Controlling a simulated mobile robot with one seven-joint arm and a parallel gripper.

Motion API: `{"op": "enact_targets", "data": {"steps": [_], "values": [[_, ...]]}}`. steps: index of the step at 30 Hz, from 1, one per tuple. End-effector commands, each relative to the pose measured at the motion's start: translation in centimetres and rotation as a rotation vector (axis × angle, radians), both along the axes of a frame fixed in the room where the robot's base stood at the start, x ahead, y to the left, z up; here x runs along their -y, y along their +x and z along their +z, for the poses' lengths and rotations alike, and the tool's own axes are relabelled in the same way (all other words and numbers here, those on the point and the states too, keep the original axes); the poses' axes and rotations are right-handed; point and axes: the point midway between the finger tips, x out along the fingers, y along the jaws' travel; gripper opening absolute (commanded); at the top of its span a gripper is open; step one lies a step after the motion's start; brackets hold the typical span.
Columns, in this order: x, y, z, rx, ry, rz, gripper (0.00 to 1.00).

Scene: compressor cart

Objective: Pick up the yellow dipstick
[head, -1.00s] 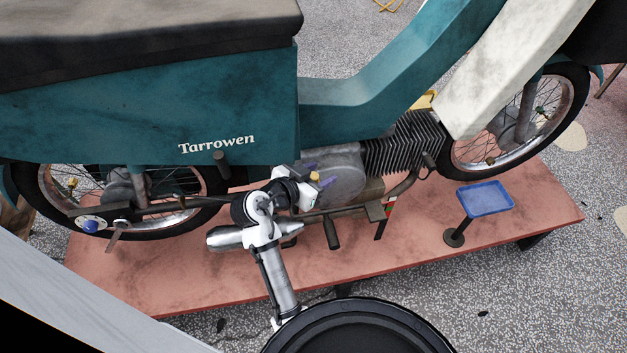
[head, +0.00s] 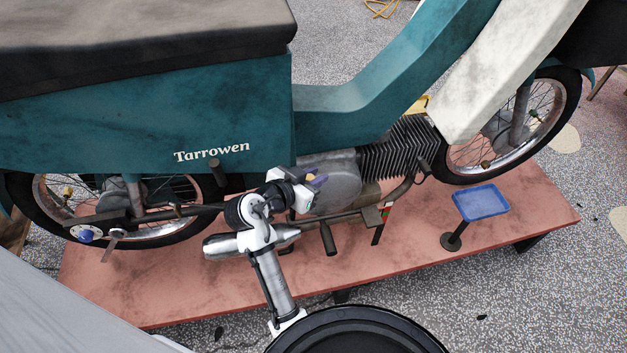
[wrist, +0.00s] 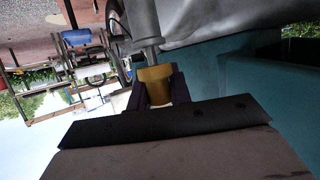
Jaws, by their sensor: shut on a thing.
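The yellow dipstick (wrist: 155,86) shows as a short yellow cap between the two dark fingers of my gripper (wrist: 158,92) in the wrist view. The fingers are shut on it. A grey round collar and tube (wrist: 146,40) adjoin the cap; I cannot tell whether the dipstick still sits in it. In the head view my gripper (head: 317,180), with purple fingertips, is at the left side of the grey engine cover (head: 335,188). The dipstick's rod is hidden.
The teal Tarrowen motorbike (head: 140,125) stands over a reddish platform (head: 330,275). A foot peg (head: 329,240) projects below the engine. A blue tray on a stand (head: 481,203) is at the right, empty. The platform's front is mostly clear.

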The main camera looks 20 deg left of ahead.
Motion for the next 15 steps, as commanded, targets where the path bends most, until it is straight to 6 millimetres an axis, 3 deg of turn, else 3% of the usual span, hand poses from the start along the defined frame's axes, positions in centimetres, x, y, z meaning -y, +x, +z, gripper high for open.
{"op": "enact_targets", "data": {"steps": [15], "values": [[-0.1,0.0,11.3,0.008,0.005,0.001,0.0]]}}
